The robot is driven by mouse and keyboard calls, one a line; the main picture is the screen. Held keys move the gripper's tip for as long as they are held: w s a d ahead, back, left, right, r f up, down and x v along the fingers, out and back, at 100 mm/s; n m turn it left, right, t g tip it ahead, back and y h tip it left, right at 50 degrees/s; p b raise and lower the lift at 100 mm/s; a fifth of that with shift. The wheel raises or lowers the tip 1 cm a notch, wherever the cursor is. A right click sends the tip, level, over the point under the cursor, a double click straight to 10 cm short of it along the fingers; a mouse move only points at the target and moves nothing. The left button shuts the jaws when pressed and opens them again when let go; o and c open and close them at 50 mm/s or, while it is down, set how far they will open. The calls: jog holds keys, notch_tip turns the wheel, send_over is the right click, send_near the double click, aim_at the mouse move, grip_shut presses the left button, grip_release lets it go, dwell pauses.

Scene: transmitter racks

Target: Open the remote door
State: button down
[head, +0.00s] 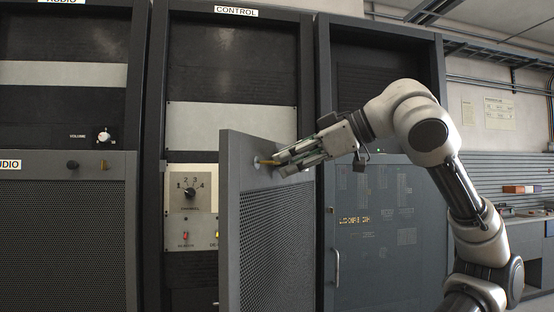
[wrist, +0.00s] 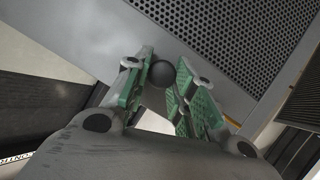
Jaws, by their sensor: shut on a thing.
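A grey door (head: 270,245) with a perforated panel stands swung out at an angle in front of the rack labelled CONTROL (head: 235,11). I cannot read a "remote" label on it. My gripper (head: 272,161) is at the upper part of this door, shut on its small round knob (head: 258,161). In the wrist view, the dark knob (wrist: 163,74) sits between the green-padded fingers of my gripper (wrist: 164,80), with the perforated door panel (wrist: 235,35) behind. My arm reaches in from the right.
Behind the door are a selector dial (head: 190,192) and small red and yellow switches. A closed AUDIO door (head: 65,235) is at the left. Another rack with a closed dark panel (head: 385,230) stands at the right, and a workbench (head: 525,212) lies beyond.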

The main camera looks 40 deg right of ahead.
jog(key=shift+s+d+f+n+y, duration=0.15)
jog(key=shift+s+d+n+y, duration=0.15)
jog(key=shift+s+d, duration=0.35)
jog(key=shift+a, duration=0.2)
jog(key=c, duration=1.2)
grip_release()
jog(key=shift+s+d, duration=0.1)
jog(key=v, duration=1.2)
